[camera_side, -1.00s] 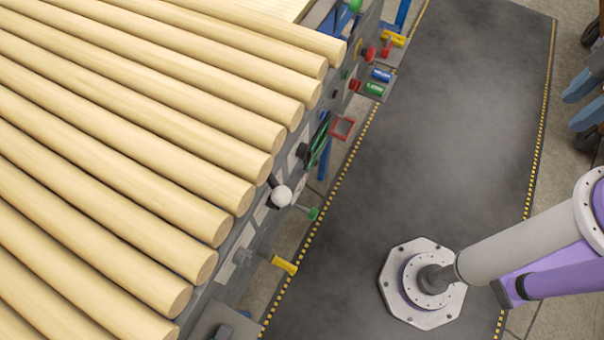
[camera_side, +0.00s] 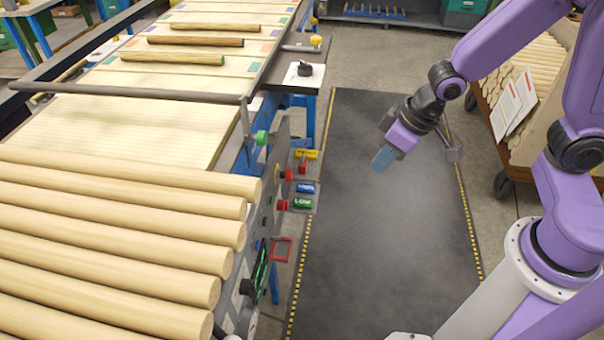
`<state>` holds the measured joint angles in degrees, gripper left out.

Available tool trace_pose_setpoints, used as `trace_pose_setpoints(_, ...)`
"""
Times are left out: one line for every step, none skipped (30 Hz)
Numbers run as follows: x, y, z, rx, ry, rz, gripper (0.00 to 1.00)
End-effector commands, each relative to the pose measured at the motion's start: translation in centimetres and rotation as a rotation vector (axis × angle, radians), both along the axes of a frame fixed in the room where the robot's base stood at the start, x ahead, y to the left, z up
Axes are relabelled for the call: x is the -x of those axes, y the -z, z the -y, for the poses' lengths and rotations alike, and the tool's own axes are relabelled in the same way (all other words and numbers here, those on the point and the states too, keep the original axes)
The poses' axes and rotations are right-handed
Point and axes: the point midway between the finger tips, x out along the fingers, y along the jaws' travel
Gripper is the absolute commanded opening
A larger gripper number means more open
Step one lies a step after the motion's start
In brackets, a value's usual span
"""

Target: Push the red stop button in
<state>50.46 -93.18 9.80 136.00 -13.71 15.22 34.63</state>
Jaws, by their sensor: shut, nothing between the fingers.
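The control panel (camera_side: 268,200) stands at the end of the wood line and carries several small red parts. One red mushroom-like knob (camera_side: 288,175) sticks out from its upper part towards the mat. A second red knob (camera_side: 282,205) sits lower, beside a green label. I cannot tell for certain which is the stop button; their faces are small and seen from the side. My gripper (camera_side: 382,158) is shut and empty, blue-tipped and pointing down-left. It is in the air above the mat, to the right of the panel and clear of it.
A yellow part with a red piece (camera_side: 302,163), a blue label (camera_side: 304,188) and a red frame (camera_side: 282,249) jut from the panel. Round wood bars (camera_side: 120,245) lie to its left. The dark mat (camera_side: 375,260) is bare. A wood cart (camera_side: 530,95) stands at right.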

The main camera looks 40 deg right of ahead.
Motion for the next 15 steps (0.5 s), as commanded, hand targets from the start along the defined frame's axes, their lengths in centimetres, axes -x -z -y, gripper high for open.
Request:
trace_pose_setpoints(-1.5,1.0,0.1,-0.029,0.064,0.004,0.0)
trace_pose_setpoints(-2.3,1.5,0.1,-0.052,0.101,0.009,0.0)
trace_pose_setpoints(-3.4,2.2,0.1,-0.083,0.148,0.013,0.0)
trace_pose_setpoints(-4.2,2.7,0.2,-0.107,0.185,0.016,0.0)
trace_pose_setpoints(-5.0,3.2,0.2,-0.132,0.22,0.019,0.0)
trace_pose_setpoints(-6.0,3.9,0.4,-0.165,0.266,0.02,0.0)
trace_pose_setpoints(-6.7,4.4,0.5,-0.191,0.3,0.02,0.0)
trace_pose_setpoints(-7.3,4.9,0.6,-0.219,0.336,0.019,0.0)
trace_pose_setpoints(-8.2,5.6,0.8,-0.255,0.379,0.017,0.0)
trace_pose_setpoints(-8.8,6.2,1.0,-0.284,0.414,0.014,0.0)
trace_pose_setpoints(-9.4,6.7,1.1,-0.312,0.447,0.009,0.0)
trace_pose_setpoints(-10.2,7.4,1.4,-0.352,0.492,0.004,0.0)
trace_pose_setpoints(-10.7,8.0,1.6,-0.382,0.525,-0.002,0.0)
trace_pose_setpoints(-11.2,8.5,1.9,-0.414,0.559,-0.009,0.0)
trace_pose_setpoints(-11.8,9.3,2.2,-0.454,0.603,-0.02,0.0)
